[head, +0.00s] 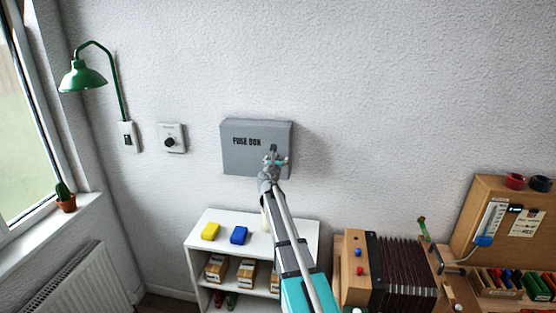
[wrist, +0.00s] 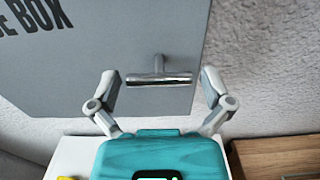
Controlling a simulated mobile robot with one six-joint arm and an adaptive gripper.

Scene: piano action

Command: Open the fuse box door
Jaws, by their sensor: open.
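The grey fuse box (head: 240,159) is mounted on the wall, with its lettered door facing me and looking shut. In the wrist view the door (wrist: 85,75) fills the upper left, tilted in the picture. Its metal T-shaped handle (wrist: 158,79) sticks out near the door's right side. My gripper (wrist: 157,85) is open, with one finger to each side of the handle. I cannot tell whether either finger touches it. In the head view my gripper (head: 275,161) is in front of the door's lower right part and hides most of the handle.
An accordion (head: 400,268) is at the right. A green lamp (head: 84,77) and dial switch (head: 172,139) are left. The wall right of the box is clear.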

